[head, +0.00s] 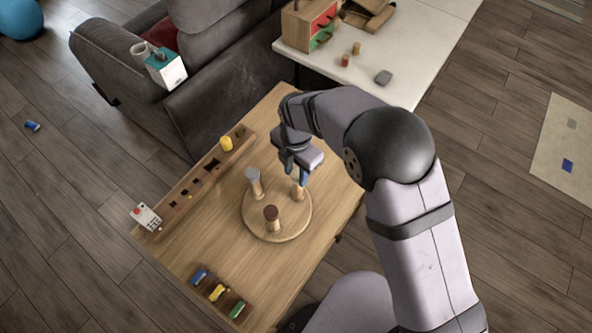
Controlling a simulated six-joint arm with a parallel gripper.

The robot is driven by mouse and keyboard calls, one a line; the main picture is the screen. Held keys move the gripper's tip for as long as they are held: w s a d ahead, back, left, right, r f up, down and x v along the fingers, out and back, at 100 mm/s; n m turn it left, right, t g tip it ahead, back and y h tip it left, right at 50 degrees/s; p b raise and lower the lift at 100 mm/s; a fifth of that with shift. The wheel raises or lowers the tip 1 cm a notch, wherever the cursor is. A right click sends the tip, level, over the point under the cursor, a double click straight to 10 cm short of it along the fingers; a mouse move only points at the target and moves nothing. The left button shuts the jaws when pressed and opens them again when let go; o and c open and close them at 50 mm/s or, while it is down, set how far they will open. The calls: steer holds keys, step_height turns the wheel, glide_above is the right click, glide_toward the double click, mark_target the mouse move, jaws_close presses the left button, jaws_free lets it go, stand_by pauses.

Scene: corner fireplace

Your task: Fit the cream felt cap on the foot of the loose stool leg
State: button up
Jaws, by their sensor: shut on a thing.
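A round wooden stool seat (283,233) lies upside down on the wooden table, with three short legs standing up from it. The left leg (256,189) has a grey cap and the front leg (271,220) a dark brown one. My gripper (297,177) is over the right leg (298,193), its fingers pointing down at that leg's upper end. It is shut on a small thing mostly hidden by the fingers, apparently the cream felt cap. I cannot tell whether the cap touches the leg.
A slotted wooden rack (190,190) with a yellow cylinder (226,144) runs along the table's left side. A tray (219,293) of coloured pieces is at the front. A grey sofa (205,75) stands behind.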

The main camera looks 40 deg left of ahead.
steer(key=shift+f+b, duration=0.3)
steer(key=shift+f, duration=0.2)
steer(key=o, duration=1)
steer(key=shift+o, duration=0.2)
steer(key=shift+r, duration=0.1)
steer(key=shift+r+b, duration=1.1)
steer(key=shift+r, duration=2.5)
